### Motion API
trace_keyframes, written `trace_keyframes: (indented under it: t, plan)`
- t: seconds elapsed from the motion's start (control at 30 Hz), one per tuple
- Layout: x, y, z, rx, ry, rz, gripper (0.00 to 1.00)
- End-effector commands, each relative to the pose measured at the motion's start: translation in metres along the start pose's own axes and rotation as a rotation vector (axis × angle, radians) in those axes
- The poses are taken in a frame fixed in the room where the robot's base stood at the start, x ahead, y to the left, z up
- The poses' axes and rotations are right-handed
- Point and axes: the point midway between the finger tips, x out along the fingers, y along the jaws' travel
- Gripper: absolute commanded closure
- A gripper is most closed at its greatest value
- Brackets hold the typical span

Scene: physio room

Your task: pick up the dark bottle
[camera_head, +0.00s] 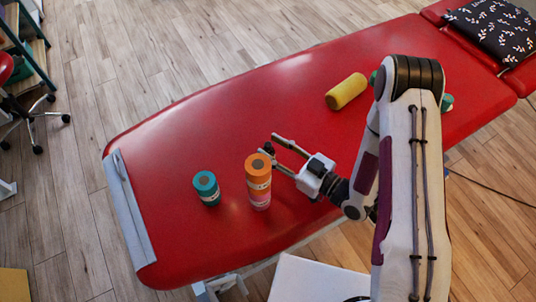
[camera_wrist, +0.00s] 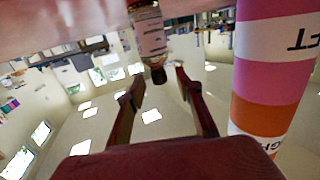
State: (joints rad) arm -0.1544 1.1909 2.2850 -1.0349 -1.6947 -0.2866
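The dark bottle (camera_wrist: 151,38) stands in the wrist view, which is upside down, so its dark cap points down the picture. It has a pale label. In the head view a small dark shape (camera_head: 268,147) by the fingertips appears to be this bottle, mostly hidden behind the orange roll. My gripper (camera_head: 270,144) is open and empty, just above the red table. In the wrist view its two fingers (camera_wrist: 153,84) lie on either side of the bottle's line, with the bottle just ahead of the tips. I cannot tell whether they touch it.
A yellow roller (camera_head: 346,91) lies farther back on the red table (camera_head: 225,120). Green round ends (camera_head: 447,102) show behind my arm.

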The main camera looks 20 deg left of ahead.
Motion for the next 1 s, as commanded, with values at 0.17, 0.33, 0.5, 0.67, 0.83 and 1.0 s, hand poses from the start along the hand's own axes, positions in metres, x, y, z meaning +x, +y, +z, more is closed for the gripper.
trace_keyframes:
  t: [0.17,0.33,0.5,0.67,0.83,1.0]
  plan:
    - [0.015,0.0,0.0,-0.002,0.0,-0.001,0.65]
    - [0.02,0.0,0.0,0.001,0.0,0.0,0.65]
    - [0.021,0.0,0.0,0.001,0.0,0.0,0.65]
    - [0.021,0.0,0.0,0.0,0.0,0.0,0.65]
    - [0.02,0.0,0.0,0.0,0.0,0.0,0.65]
    - [0.02,0.0,0.0,0.0,0.0,0.0,1.0]
